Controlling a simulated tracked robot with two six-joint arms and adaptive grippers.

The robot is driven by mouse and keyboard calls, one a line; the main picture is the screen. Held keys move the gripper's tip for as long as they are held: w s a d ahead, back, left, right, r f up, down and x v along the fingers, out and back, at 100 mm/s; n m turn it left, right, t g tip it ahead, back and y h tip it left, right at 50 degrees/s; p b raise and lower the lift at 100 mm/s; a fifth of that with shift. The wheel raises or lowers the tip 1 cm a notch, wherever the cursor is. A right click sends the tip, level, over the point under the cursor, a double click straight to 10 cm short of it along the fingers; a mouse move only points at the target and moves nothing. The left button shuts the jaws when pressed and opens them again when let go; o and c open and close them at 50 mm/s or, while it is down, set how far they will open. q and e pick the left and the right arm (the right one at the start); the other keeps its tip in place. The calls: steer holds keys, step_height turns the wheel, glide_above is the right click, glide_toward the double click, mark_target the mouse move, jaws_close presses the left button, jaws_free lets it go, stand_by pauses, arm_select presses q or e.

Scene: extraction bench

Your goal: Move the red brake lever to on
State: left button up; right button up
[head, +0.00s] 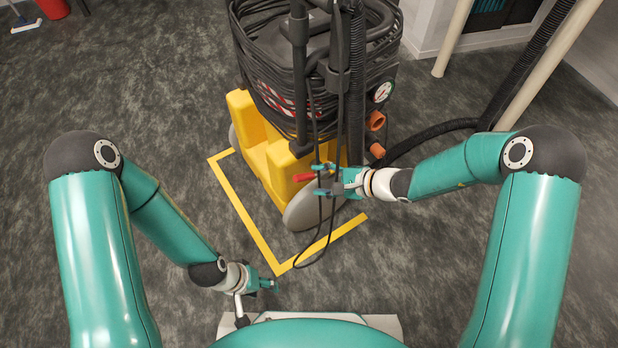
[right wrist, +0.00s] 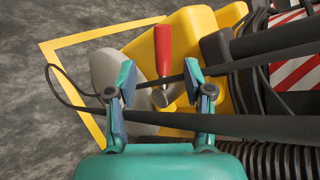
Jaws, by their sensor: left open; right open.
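The red brake lever (head: 304,177) sticks out low on the side of the yellow and black extraction machine (head: 262,150), beside a grey wheel (head: 302,208). In the right wrist view the lever's red handle (right wrist: 163,50) points up the picture, with a metal base at its lower end. My right gripper (head: 318,180) is open, close to the lever. In the right wrist view its two fingers (right wrist: 157,85) stand apart, with the lever showing between and beyond them. Contact cannot be told. My left gripper (head: 272,284) is open and empty, low over the floor, away from the machine.
Black cables (head: 330,222) hang across the right gripper's area and loop to the floor. A black hose (head: 430,132) runs off right towards pale pipes (head: 528,85). Yellow tape (head: 245,210) marks the carpet around the machine.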

steer(key=v, duration=0.6)
steer(key=shift+s, duration=0.1)
